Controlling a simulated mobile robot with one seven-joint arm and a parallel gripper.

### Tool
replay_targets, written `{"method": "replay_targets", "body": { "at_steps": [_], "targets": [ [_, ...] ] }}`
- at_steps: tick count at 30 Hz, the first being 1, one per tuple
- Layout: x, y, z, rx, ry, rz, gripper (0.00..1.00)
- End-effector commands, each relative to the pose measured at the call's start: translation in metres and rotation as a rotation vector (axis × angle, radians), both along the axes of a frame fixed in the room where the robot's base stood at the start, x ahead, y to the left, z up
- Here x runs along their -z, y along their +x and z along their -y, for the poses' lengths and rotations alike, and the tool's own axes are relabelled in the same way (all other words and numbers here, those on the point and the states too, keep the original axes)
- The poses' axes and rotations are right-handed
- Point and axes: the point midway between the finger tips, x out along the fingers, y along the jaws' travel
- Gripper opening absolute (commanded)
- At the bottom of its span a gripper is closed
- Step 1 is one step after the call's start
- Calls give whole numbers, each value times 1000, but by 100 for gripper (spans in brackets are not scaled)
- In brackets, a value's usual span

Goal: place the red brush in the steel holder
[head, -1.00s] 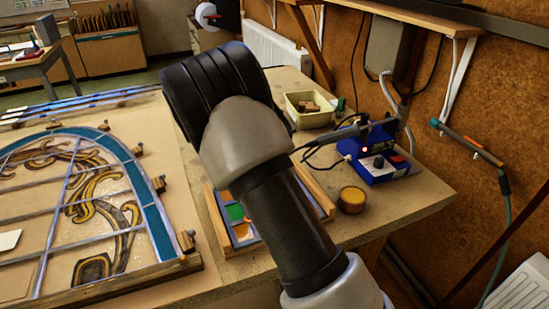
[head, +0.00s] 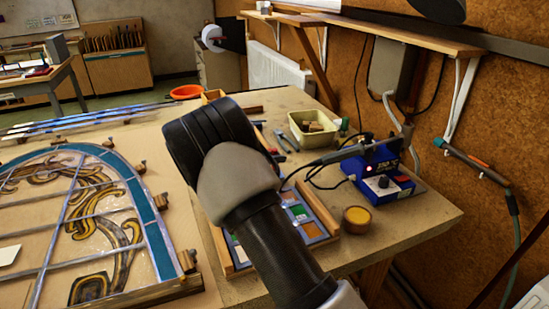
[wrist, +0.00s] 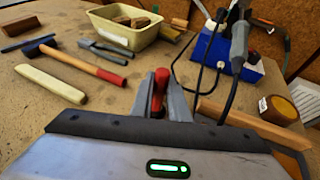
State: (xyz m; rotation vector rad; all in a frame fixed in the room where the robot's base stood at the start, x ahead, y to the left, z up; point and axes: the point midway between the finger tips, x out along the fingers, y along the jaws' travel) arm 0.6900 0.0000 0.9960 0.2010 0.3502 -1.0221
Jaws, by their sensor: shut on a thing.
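My gripper (wrist: 160,98) shows at the middle of the wrist view, shut on the red brush (wrist: 161,82). The brush's red end stands up between the two grey fingers, and its lower part is hidden by the gripper body. In the head view my own arm covers the gripper and the brush. I cannot make out the steel holder in either view.
A cream tub (head: 312,128) with wooden blocks stands near a blue soldering station (head: 381,175) with its iron and cables. A round amber tin (head: 357,219) sits near the bench edge. A hammer (wrist: 75,62) and pliers (wrist: 105,50) lie left of the gripper. The leaded panel (head: 160,228) fills the left.

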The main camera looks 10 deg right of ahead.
Motion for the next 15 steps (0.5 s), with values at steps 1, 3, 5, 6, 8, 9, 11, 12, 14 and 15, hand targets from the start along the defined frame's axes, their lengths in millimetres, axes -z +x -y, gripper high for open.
{"method": "replay_targets", "body": {
  "at_steps": [1, 3, 5, 6, 8, 9, 11, 12, 14, 15],
  "targets": [
    [3, 0, 0, 0, 0, -1, 0],
    [3, 0, 0, 0, 0, 0, 20],
    [3, 0, 0, 0, 0, 0, 30],
    [2, 0, 0, 0, 0, 0, 33],
    [2, 0, 0, 0, 0, 0, 33],
    [3, 0, 0, 0, 0, 0, 33],
    [2, 0, 0, 0, 0, 0, 33],
    [2, 0, 0, 0, 0, 0, 33],
    [2, 0, 0, 0, 0, 0, 33],
    [0, 0, 0, 0, 0, 0, 33]
  ]
}}
